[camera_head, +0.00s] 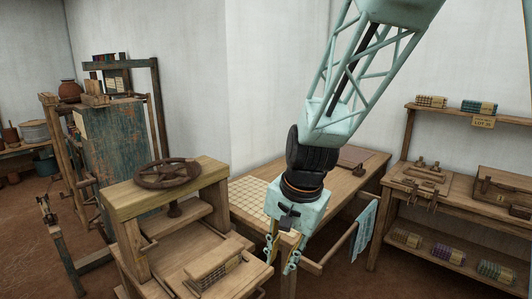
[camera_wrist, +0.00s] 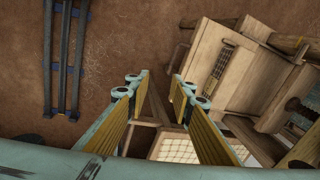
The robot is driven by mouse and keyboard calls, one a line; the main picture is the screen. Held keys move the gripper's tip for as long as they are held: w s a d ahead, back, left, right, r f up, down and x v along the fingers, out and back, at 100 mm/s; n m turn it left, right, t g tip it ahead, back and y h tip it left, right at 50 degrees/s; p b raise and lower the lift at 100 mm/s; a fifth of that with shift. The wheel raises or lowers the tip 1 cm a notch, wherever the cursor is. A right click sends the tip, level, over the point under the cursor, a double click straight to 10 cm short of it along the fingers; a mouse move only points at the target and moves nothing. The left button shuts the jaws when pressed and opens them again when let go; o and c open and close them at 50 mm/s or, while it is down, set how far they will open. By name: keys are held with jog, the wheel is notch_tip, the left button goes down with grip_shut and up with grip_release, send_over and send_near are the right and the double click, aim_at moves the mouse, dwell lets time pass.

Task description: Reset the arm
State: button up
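My gripper (camera_head: 283,258) hangs at the end of my pale green arm in the head view, pointing down in front of the table with the grid-marked top. In the wrist view my gripper (camera_wrist: 160,88) shows two yellow-padded fingers set apart, with nothing between them but the floor and part of a wooden frame further below. My gripper is open and empty. It is to the right of the wooden bench with the dark handwheel (camera_head: 166,174).
The grid-topped table (camera_head: 344,186) stands behind my gripper, with a blue cloth (camera_head: 365,229) on its rail. Shelves (camera_head: 447,208) with bundles stand at right. A blue-panelled loom frame (camera_head: 125,142) stands at left. Brown floor (camera_head: 345,272) is open in front.

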jog(key=s+d+r+n+t, duration=0.1)
jog(key=s+d+r+n, duration=0.1)
jog(key=s+d+r, duration=0.4)
jog(key=s+d+r+n, duration=0.1)
jog(key=s+d+r, duration=0.3)
jog(key=s+r, duration=0.4)
jog(key=s+d+r+n+h, duration=0.1)
jog(key=s+d+r, duration=0.1)
jog(key=s, duration=0.6)
jog(key=s+d+r+n+t, duration=0.1)
jog(key=s+d+r+n, duration=0.1)
jog(key=s+d, duration=0.3)
jog(key=s+r, duration=0.1)
jog(key=s, duration=0.2)
jog(key=shift+s+h, duration=0.4)
